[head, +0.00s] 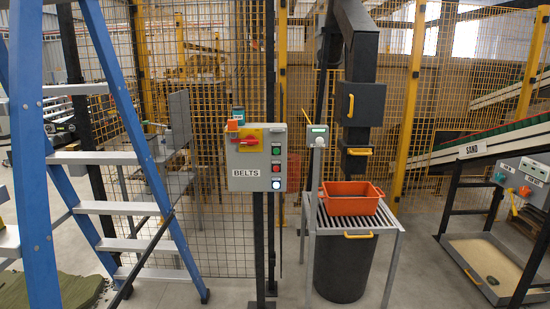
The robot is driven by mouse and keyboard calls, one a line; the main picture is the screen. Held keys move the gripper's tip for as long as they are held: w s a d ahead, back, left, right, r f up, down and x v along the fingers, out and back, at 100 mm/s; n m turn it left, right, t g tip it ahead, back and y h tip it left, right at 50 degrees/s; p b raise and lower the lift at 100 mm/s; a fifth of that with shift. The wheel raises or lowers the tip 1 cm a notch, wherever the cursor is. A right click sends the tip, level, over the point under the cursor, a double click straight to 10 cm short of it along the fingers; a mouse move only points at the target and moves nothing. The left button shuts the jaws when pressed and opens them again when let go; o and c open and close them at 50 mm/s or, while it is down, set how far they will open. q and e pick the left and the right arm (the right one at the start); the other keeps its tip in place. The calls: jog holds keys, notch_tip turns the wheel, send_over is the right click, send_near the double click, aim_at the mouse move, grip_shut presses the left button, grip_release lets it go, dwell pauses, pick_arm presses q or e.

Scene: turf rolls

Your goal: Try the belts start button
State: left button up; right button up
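The grey control box labelled BELTS (240,184) stands on a dark post in the middle of the head view. A column of small round controls runs down its right side. A green button (276,151) is in the upper part, a red one (276,168) is below it, and a bright white lamp or button (276,184) is at the bottom. A red handle on a yellow plate (246,141) is at the upper left of the box. Neither of my grippers is in view, and nothing covers the front of the box.
A blue stepladder (108,70) stands at the left, close to me. An orange bin (351,198) sits on a slatted stand right of the box, above a dark barrel (341,265). A second grey control box (524,180) and a sand tray (486,262) are at the right. Mesh fencing stands behind.

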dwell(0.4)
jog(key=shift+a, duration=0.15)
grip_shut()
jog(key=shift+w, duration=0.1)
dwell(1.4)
